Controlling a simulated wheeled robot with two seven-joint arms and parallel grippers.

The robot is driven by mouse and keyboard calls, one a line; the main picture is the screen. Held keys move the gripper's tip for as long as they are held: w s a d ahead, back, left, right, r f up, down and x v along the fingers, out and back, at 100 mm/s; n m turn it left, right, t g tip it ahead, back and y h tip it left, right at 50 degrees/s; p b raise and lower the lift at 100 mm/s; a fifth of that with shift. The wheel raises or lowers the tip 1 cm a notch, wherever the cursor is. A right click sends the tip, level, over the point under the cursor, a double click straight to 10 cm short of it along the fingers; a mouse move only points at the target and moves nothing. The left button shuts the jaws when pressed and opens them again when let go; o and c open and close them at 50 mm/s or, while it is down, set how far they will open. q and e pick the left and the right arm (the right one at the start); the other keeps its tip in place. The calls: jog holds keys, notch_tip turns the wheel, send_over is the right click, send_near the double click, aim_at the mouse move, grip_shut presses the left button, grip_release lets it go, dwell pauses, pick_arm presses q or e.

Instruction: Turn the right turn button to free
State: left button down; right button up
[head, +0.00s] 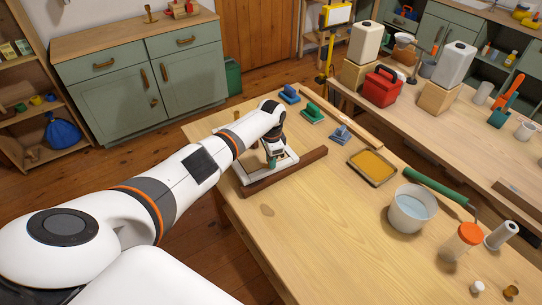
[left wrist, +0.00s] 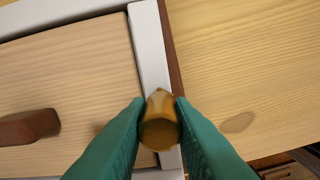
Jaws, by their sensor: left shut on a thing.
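A small door panel (left wrist: 75,75) of pale wood lies flat in a white frame (left wrist: 145,50) on the workbench, with a dark brown handle (left wrist: 28,127) on it. A brass turn button (left wrist: 159,132) sits on the frame's white bar. Its pointed tip points along the bar, up in the left wrist view. My left gripper (left wrist: 160,112), with green fingers, is shut on the button's two sides. In the head view my left gripper (head: 271,162) reaches down onto the frame (head: 290,161) and hides the button. My right gripper is not in view.
A dark brown strip (head: 310,160) lies along the frame's right side. Blue and green sanding blocks (head: 313,113) lie behind it. A yellow tray (head: 372,167), a white bucket (head: 409,214) and an orange-lidded jar (head: 463,241) stand to the right. The bench's near middle is clear.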

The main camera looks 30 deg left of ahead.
pick_arm(q)
jog(key=n+p, duration=0.1)
jog(key=n, duration=0.2)
jog(key=shift+r+n, duration=0.1)
jog(key=shift+n, duration=0.3)
jog(key=shift+n+p, duration=0.6)
jog(key=shift+n, duration=1.1)
jog(key=c, duration=1.3)
grip_release()
jog(key=shift+o, duration=0.2)
jog(key=shift+r, duration=0.3)
notch_tip(320, 180, up, 11)
jog(key=shift+r+b, duration=0.2)
jog(key=shift+b, duration=0.2)
